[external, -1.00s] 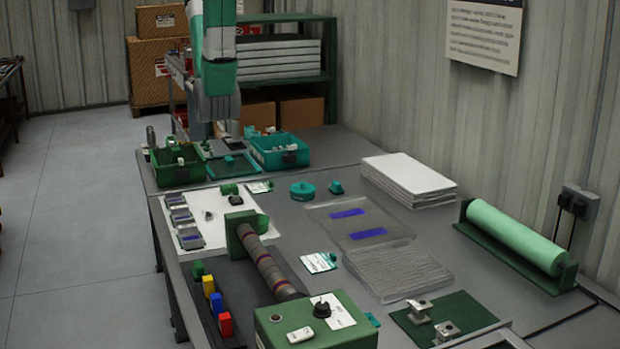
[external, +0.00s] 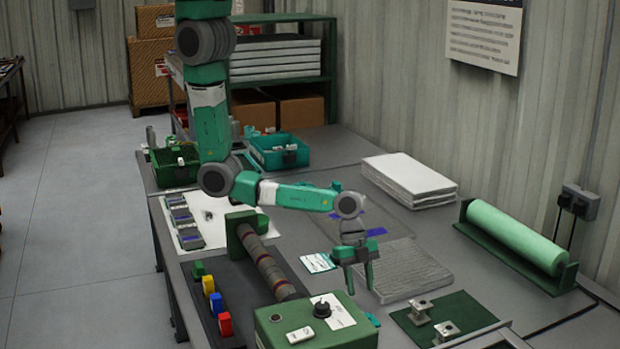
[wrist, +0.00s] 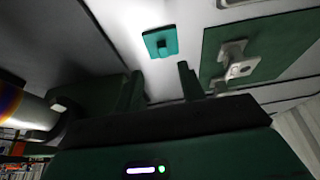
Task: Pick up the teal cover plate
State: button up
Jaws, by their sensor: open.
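The teal cover plate (wrist: 160,41) is a small square plate with a raised knob, lying flat on a light grey surface ahead of my fingertips in the wrist view. In the external view a teal piece (external: 372,320), partly hidden behind the green control box, appears to be the same plate. My gripper (external: 359,284) is open and empty, pointing down above the bench, behind and above the plate. Its two fingers also show in the wrist view (wrist: 160,70), apart from the plate and not touching it.
The green control box (external: 315,328) stands just left of the plate. A dark green mat (external: 465,313) with metal brackets lies to the right. A striped roller (external: 268,270) is further left.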

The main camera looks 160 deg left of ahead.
jog(key=shift+b+x, duration=0.3)
jog(key=shift+x, duration=1)
jog(key=x, duration=0.2)
jog(key=b+x, duration=0.1)
jog(key=x, duration=0.2)
jog(key=shift+w+a, duration=0.15)
jog(key=shift+a, duration=0.05)
grip_shut()
